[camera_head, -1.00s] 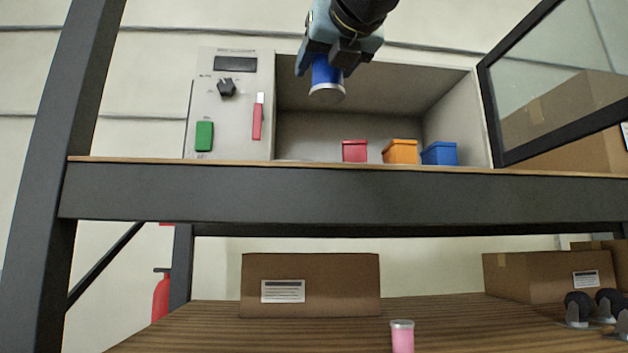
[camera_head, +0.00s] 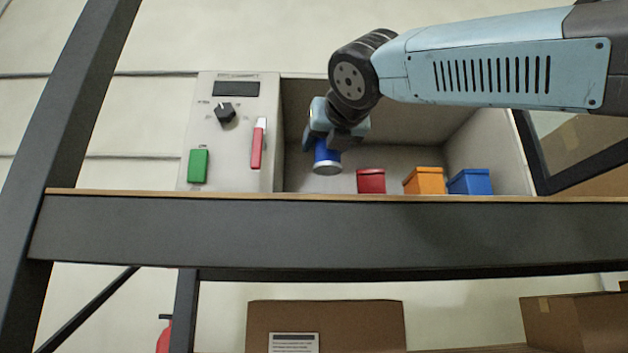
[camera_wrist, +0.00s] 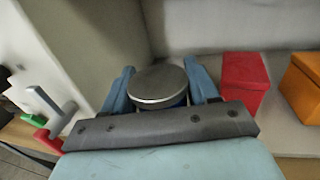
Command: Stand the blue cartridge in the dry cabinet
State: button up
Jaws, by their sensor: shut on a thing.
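The blue cartridge (camera_head: 327,158) has a silver end cap and hangs upright in my gripper (camera_head: 326,146), inside the open dry cabinet (camera_head: 300,110). My gripper is shut on it, with a finger on each side. In the wrist view, the cartridge's round grey end (camera_wrist: 158,86) shows between my two fingers (camera_wrist: 160,92). In the head view its lower end is left of the red box and appears a little above the shelf edge; the cabinet floor beneath it is hidden, so I cannot tell whether it touches.
A red box (camera_head: 371,181), an orange box (camera_head: 424,181) and a blue box (camera_head: 470,182) stand in the cabinet to the right. The control panel (camera_head: 222,135) is at left. The cabinet's open door (camera_head: 575,160) is at right. A cardboard box (camera_head: 325,322) sits below.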

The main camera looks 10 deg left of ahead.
aim_at(329, 168)
jog(key=x, duration=0.9)
jog(key=shift+a+f, duration=0.15)
notch_tip(329, 168, down, 3)
jog(key=shift+r, duration=0.2)
jog(key=shift+f, duration=0.5)
grip_shut()
jog(key=o, duration=1)
grip_release()
jog(key=shift+w, duration=0.15)
jog(key=shift+c, duration=0.2)
jog(key=shift+o, duration=0.9)
jog(key=shift+r, duration=0.1)
jog(key=shift+s+d, duration=0.25)
jog(key=shift+s, duration=0.35)
jog(key=v, duration=1.1)
jog(key=shift+r, duration=0.1)
